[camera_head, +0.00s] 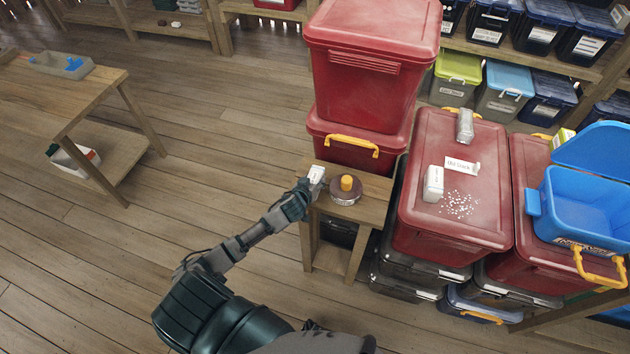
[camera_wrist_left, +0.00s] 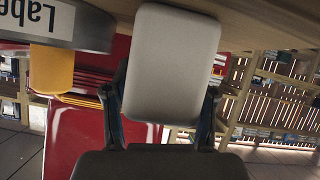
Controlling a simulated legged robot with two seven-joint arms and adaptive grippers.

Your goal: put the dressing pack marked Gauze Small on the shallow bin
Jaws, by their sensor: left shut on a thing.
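My left gripper (camera_head: 308,187) is shut on a small white pack (camera_head: 316,174) at the left edge of the small wooden table. In the left wrist view the pack (camera_wrist_left: 172,65) shows as a plain pale block between the fingers (camera_wrist_left: 160,112); no lettering is readable on it. A wide red lidded bin (camera_head: 425,218) stands right of the table. On its lid are a white pack (camera_head: 433,184), a greyish pack (camera_head: 465,126), an "Old Stock" card (camera_head: 461,165) and scattered white bits. I cannot tell which bin is the shallow one. My right gripper is out of view.
A round dark item with a yellow top (camera_head: 346,186) sits on the small table (camera_head: 371,207), close beside the held pack. Tall stacked red bins (camera_head: 371,60) rise behind. An open blue bin (camera_head: 585,208) stands at far right.

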